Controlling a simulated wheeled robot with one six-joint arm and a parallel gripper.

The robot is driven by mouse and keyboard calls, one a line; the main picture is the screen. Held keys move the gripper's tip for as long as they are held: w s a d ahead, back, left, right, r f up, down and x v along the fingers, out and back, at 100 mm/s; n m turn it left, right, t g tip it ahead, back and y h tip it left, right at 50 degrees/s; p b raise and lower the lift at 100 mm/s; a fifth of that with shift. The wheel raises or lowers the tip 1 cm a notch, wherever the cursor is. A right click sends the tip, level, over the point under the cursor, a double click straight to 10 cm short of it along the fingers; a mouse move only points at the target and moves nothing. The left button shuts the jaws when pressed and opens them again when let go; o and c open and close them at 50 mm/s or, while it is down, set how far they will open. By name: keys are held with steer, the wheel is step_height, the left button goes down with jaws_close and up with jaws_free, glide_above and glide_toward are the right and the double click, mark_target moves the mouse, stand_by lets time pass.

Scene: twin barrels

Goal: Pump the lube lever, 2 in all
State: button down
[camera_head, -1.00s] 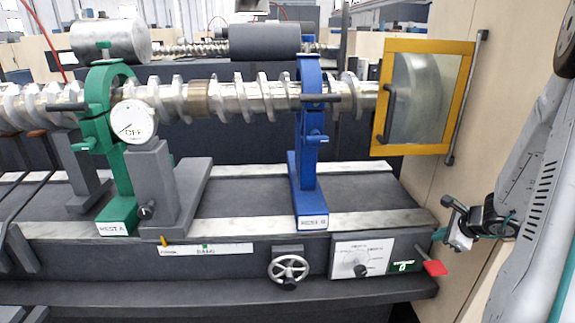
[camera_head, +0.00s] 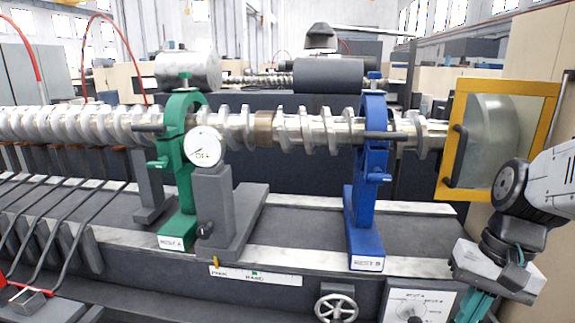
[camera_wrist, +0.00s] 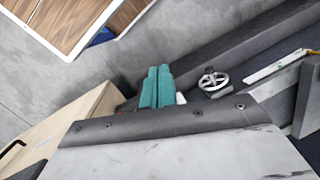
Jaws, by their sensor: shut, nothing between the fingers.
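My gripper (camera_head: 474,306) is at the lower right of the head view, at the right end of the machine bed, teal fingers pointing down. In the wrist view its two teal fingers (camera_wrist: 157,86) lie side by side, shut and empty. The lube lever, a red paddle in the earlier head frame, is not visible in the head view now.
A handwheel (camera_head: 337,308) and a dial panel (camera_head: 414,303) are on the bed's front. A blue rest (camera_head: 366,205) and a green rest (camera_head: 178,190) surround the crankshaft (camera_head: 320,130). A yellow-framed guard (camera_head: 447,165) stands behind my arm. Grey floor (camera_wrist: 60,75) shows clear in the wrist view.

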steer(key=s+a+r+n+t+h, duration=0.2)
steer(key=s+a+r+n, duration=0.2)
steer(key=a+r+n, duration=0.1)
steer(key=shift+s+r+n+h, duration=0.25)
steer(key=shift+s+n+h, duration=0.05)
steer(key=shift+s, duration=0.1)
steer(key=shift+w, duration=0.1)
